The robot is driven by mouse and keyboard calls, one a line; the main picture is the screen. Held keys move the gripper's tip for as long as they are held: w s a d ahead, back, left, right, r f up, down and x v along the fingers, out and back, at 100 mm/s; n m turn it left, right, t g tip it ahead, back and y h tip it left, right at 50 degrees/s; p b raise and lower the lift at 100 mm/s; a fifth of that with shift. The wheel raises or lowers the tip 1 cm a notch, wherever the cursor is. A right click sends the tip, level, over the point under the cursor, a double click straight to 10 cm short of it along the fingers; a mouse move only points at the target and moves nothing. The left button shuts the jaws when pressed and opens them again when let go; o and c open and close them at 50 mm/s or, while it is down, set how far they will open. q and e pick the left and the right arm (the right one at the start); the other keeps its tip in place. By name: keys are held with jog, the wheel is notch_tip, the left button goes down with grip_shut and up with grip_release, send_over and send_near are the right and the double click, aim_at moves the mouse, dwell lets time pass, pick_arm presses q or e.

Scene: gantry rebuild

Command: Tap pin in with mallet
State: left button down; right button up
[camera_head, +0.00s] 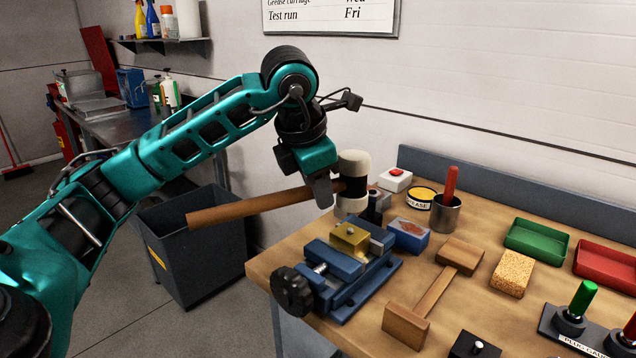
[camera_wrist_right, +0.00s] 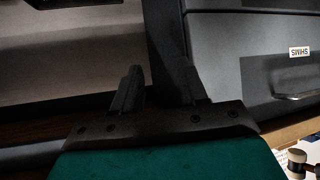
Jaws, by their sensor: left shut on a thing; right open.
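In the head view my left gripper (camera_head: 320,195) is shut on the wooden handle of the mallet (camera_head: 250,206), near its head. The mallet's head is white with a black middle band; it is held upright behind the blue vise (camera_head: 345,285) in the picture. The handle points left over the dark bin. A brass block (camera_head: 349,238) sits in the vise jaws; I cannot make out a pin on it clearly. My right gripper (camera_wrist_right: 157,82) shows in the right wrist view, open and empty. A mallet head (camera_wrist_right: 298,160) also shows at that view's lower right corner.
Around the vise stand a blue box (camera_head: 409,235), a grease tin (camera_head: 420,199), a metal cup (camera_head: 445,216) and a wooden piece (camera_head: 435,293). A sponge (camera_head: 513,273), green tray (camera_head: 537,238) and plug gauges lie right. Drawers labelled SHIMS (camera_wrist_right: 255,60) face the right wrist.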

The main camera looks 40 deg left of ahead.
pick_arm(q)
notch_tip(320, 180, down, 6)
jog(key=b, duration=0.4)
jog(key=shift+f, duration=0.2)
pick_arm(e)
notch_tip(320, 180, down, 5)
pick_arm(q)
jog(key=shift+s+r, duration=0.1)
jog(key=shift+r, duration=0.25)
jog(key=shift+p, duration=0.4)
notch_tip(320, 180, up, 9)
jog(key=p, duration=0.7)
jog(key=shift+f, duration=0.25)
pick_arm(e)
notch_tip(320, 180, up, 7)
jog(key=shift+r, duration=0.2)
pick_arm(q)
jog(key=shift+f, duration=0.1)
pick_arm(e)
jog(key=shift+f, duration=0.1)
pick_arm(q)
jog(key=shift+f+b, duration=0.15)
jog(key=shift+b, duration=0.15)
pick_arm(e)
jog(key=shift+f, duration=0.15)
